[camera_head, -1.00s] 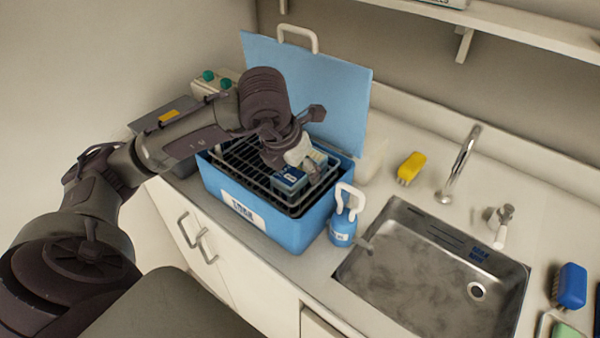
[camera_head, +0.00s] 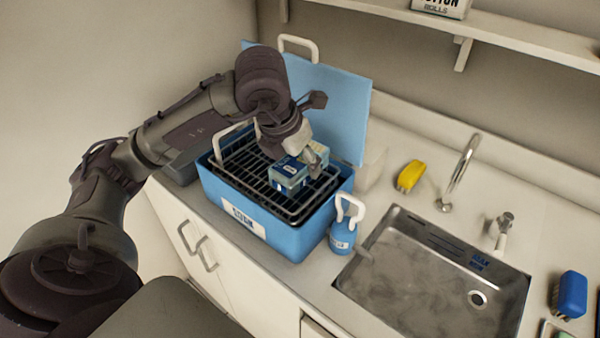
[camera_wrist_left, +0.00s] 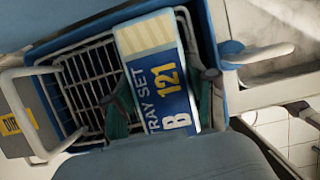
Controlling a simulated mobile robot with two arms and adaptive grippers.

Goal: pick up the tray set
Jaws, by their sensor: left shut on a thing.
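The tray set (camera_head: 287,178) is a small box with a blue side and a pale end, seen over the black wire basket (camera_head: 240,165) in the blue tub. In the left wrist view the tray set (camera_wrist_left: 165,85) shows its label "TRAY SET 121 B" between the two fingers. My left gripper (camera_head: 308,160) is shut on it from above. In the left wrist view the left gripper (camera_wrist_left: 163,105) has a finger on each side of the box. The gap between box and basket is hard to judge. My right gripper is out of view.
The blue tub (camera_head: 290,240) has its lid (camera_head: 345,110) raised behind it. A blue bottle with a white handle (camera_head: 342,238) stands close to its right. A sink (camera_head: 430,270), faucet (camera_head: 460,170) and yellow brush (camera_head: 410,175) lie farther right. A shelf (camera_head: 510,35) runs above.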

